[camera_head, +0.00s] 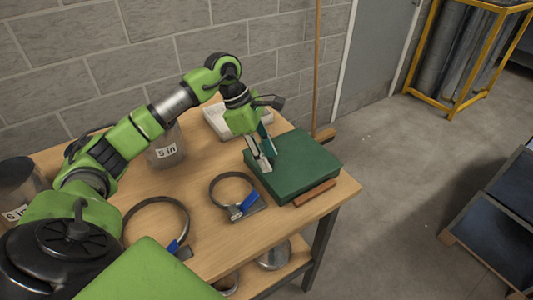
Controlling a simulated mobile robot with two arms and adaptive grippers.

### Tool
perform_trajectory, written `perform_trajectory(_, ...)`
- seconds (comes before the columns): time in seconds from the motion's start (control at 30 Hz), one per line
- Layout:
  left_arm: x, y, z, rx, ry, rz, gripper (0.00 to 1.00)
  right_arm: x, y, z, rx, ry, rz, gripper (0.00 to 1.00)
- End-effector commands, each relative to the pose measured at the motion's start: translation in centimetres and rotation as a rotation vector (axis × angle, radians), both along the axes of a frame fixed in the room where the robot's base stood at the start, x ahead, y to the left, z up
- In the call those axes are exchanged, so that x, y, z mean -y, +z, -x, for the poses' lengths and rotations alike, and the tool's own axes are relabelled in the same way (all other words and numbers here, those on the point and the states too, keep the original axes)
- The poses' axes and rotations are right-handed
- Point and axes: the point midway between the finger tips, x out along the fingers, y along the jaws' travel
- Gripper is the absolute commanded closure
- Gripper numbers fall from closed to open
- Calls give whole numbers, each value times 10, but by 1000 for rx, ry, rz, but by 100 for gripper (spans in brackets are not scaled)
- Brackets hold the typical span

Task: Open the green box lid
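The green box (300,168) sits at the right end of the wooden table, and its flat lid looks closed. My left gripper (265,158) points down at the left part of the box, with its fingertips at or just over the lid. I cannot tell whether they touch it. A small dark green piece beside the fingers partly hides them, and the gap between them is unclear. My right gripper is out of view.
Two ring clamps with blue parts (233,194) (160,222) lie on the table (205,240) left of the box. A reddish-brown bar (315,193) lies along its front. A broom (317,70) leans on the wall.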

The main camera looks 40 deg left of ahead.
Motion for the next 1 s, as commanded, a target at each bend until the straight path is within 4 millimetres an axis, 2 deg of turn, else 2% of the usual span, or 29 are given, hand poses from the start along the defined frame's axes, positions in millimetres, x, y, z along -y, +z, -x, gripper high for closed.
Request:
perform_trajectory(0.17,0,0,0,0,0,0,65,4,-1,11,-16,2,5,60)
perform_trajectory(0.2,0,0,0,0,0,0,67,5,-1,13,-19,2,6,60)
perform_trajectory(0.33,0,0,0,0,0,0,100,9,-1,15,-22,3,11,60)
perform_trajectory(0.57,0,1,0,0,0,0,100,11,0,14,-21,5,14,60)
perform_trajectory(0.77,1,10,-3,3,0,1,100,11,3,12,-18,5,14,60)
perform_trajectory(1.0,5,36,-13,10,1,3,100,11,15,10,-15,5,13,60)
